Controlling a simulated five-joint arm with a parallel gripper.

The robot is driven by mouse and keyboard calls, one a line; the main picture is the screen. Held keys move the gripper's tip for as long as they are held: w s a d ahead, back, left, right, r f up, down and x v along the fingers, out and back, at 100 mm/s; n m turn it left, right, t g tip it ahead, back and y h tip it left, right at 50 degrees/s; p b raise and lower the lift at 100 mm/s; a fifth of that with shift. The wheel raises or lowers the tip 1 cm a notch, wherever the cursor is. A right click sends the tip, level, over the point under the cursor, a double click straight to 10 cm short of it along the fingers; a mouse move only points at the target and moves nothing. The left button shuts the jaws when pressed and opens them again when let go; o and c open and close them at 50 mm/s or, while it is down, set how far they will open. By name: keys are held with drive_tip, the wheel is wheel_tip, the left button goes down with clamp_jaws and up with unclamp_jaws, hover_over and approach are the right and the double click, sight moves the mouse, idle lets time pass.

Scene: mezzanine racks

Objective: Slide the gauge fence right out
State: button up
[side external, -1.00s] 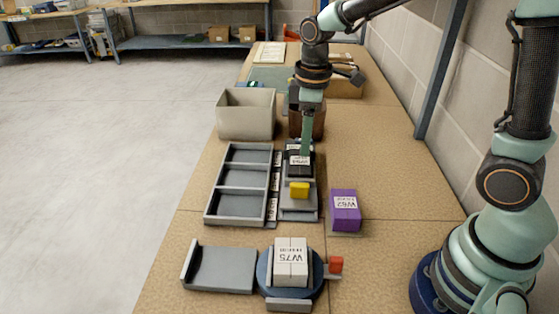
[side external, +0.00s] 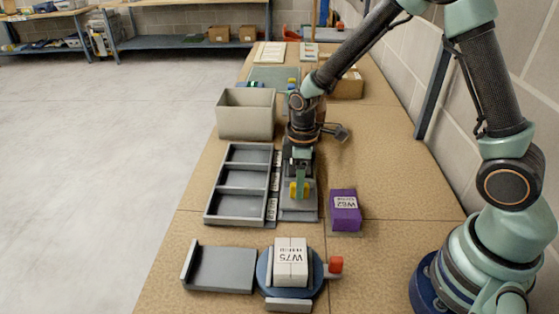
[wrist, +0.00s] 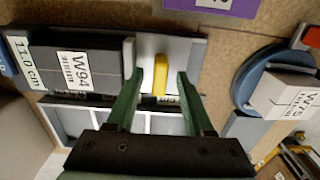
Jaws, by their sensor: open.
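The gauge fence (wrist: 146,52) is a pale grey slider with a yellow knob (wrist: 161,75) on top. It sits in the grey gauge tray, beside the dark grey block labelled W94 (wrist: 78,66). My gripper (wrist: 157,77) is open, with one green finger on each side of the yellow knob and a gap to it in the wrist view. In the side view my gripper (side external: 300,188) points down over the knob and partly hides it. The dark block is largely hidden there behind my wrist.
A three-compartment grey tray (side external: 211,203) lies left of the gauge. A purple W62 box (side external: 345,211) stands to the right. A blue turntable (side external: 266,283) with a white W75 block (side external: 290,262) is nearer the camera. A beige bin (side external: 245,115) stands behind.

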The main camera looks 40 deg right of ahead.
drive_tip(key=shift+f, duration=0.45)
clamp_jaws()
drive_tip(key=shift+r, duration=0.1)
idle(1.1)
